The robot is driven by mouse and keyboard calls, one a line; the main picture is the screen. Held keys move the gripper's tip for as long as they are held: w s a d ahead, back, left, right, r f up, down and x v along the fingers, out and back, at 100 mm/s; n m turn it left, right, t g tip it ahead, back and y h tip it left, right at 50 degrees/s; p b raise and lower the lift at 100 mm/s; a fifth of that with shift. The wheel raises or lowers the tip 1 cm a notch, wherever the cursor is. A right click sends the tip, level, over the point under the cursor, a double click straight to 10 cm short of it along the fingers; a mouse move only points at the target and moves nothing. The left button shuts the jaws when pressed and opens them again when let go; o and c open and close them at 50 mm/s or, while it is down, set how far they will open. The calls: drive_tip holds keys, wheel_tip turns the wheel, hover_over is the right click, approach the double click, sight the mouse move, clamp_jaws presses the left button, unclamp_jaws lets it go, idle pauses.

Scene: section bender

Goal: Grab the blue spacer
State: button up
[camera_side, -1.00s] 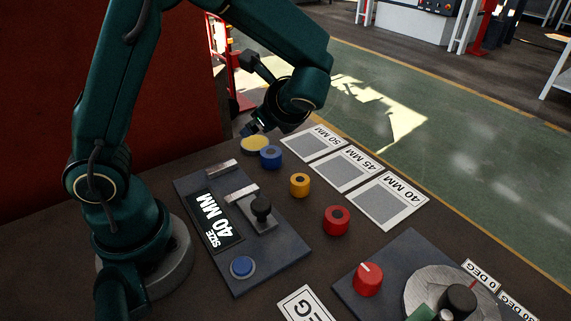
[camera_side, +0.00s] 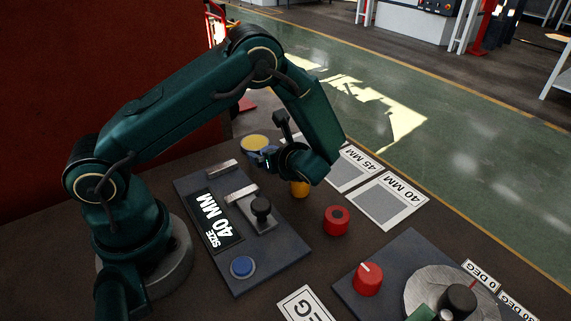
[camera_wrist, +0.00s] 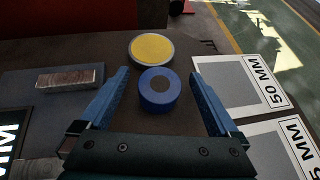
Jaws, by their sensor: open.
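The blue spacer (camera_wrist: 159,90) is a short ring with a dark hole, standing on the dark table in the wrist view. My gripper (camera_wrist: 160,92) is open, with one blue finger to each side of the spacer and a gap on both sides. I cannot tell from this view how high the fingers are above the table. In the side view my gripper (camera_side: 268,162) is low over the spot where the spacer stands, and my wrist hides most or all of the spacer there.
A yellow-topped disc (camera_wrist: 151,48) lies just beyond the spacer. The 50 MM card (camera_wrist: 240,82) lies right of the spacer. A metal block (camera_wrist: 70,78) is at left.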

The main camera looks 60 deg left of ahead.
clamp_jaws()
drive_tip(key=shift+r, duration=0.1)
idle(0.3)
